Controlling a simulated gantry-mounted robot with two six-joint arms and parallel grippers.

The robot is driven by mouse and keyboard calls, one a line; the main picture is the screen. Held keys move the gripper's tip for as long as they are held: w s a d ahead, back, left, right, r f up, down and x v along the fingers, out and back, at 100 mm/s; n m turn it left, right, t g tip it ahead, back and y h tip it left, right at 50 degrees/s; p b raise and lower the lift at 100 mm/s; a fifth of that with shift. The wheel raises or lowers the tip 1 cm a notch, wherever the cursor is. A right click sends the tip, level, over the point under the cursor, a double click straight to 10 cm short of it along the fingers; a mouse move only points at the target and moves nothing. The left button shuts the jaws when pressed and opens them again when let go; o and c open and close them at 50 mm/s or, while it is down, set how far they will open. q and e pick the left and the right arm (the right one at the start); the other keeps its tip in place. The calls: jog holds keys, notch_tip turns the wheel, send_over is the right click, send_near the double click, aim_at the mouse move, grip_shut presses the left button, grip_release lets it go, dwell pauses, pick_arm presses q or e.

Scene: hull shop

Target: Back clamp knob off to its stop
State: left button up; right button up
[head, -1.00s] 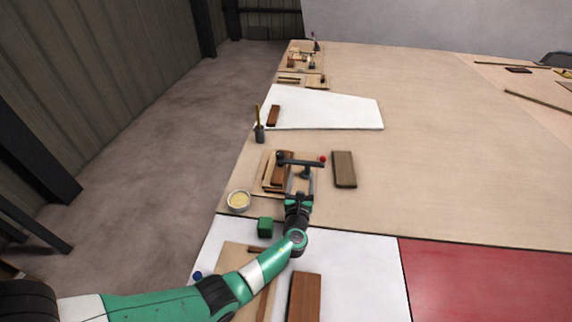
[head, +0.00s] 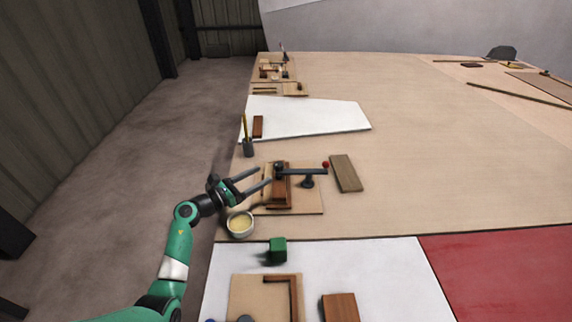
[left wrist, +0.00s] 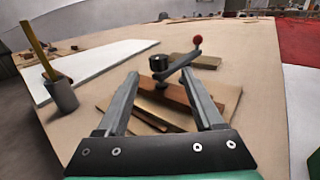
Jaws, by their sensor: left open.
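The clamp (head: 300,172) is a dark bar on a short post, with a red ball at its right end. Its dark round knob (head: 279,164) is at the left end, above a stack of brown wood blocks (head: 281,195) on a thin board. My left gripper (head: 264,177) is open and empty, just left of the knob, fingers pointing right at it. In the left wrist view the knob (left wrist: 158,62) appears between the two fingertips (left wrist: 161,74) but beyond them, with no visible contact. The red ball (left wrist: 197,39) shows behind the right finger. My right gripper is not in view.
A bowl (head: 239,223) stands close below my left gripper, and a green block (head: 278,249) lies nearer. A dark cup with a yellow stick (head: 248,148) stands behind. A loose wood block (head: 346,173) lies right of the clamp. The table's right side is mostly clear.

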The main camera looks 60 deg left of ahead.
aim_at(282, 163)
pick_arm(q)
jog(key=w+b, duration=0.1)
jog(key=w, duration=0.2)
jog(key=w+a+b, duration=0.1)
jog(key=w+b, duration=0.1)
jog(key=w, duration=0.2)
jog(key=w+a+b, duration=0.1)
jog(key=w+b, duration=0.1)
jog(key=w, duration=0.1)
jog(key=shift+w+a+f, duration=0.1)
jog(key=shift+w+a, duration=0.05)
jog(key=shift+w, duration=0.45)
grip_shut()
